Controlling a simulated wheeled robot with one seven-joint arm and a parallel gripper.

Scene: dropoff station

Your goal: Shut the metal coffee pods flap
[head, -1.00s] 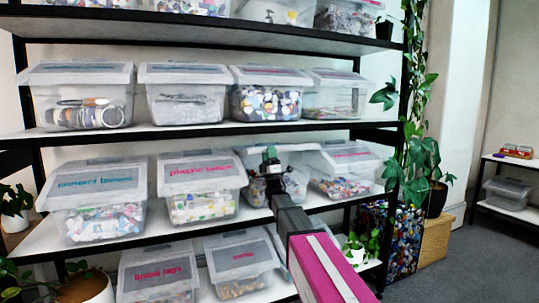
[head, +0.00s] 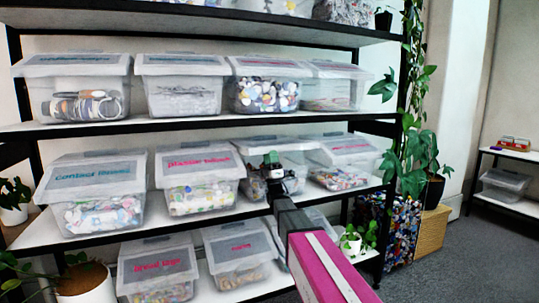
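A clear bin (head: 250,183) stands third from the left on the middle shelf, directly behind my gripper. Its pale lid (head: 280,143) lies over the top and looks down or nearly down. I cannot read a label on it, so I cannot confirm it is the metal coffee pods bin. My gripper (head: 272,166), with dark and green parts, is in front of this bin, just below the lid's front edge. It hides part of the bin's front. I cannot tell whether it touches the bin, or whether its fingers are open or shut.
A plastic bottles bin (head: 200,198) and a contact lenses bin (head: 100,213) stand to the left. Another lidded bin (head: 340,180) is close on the right. Bins also fill the shelves above and below. A trailing plant (head: 415,150) hangs at the rack's right end.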

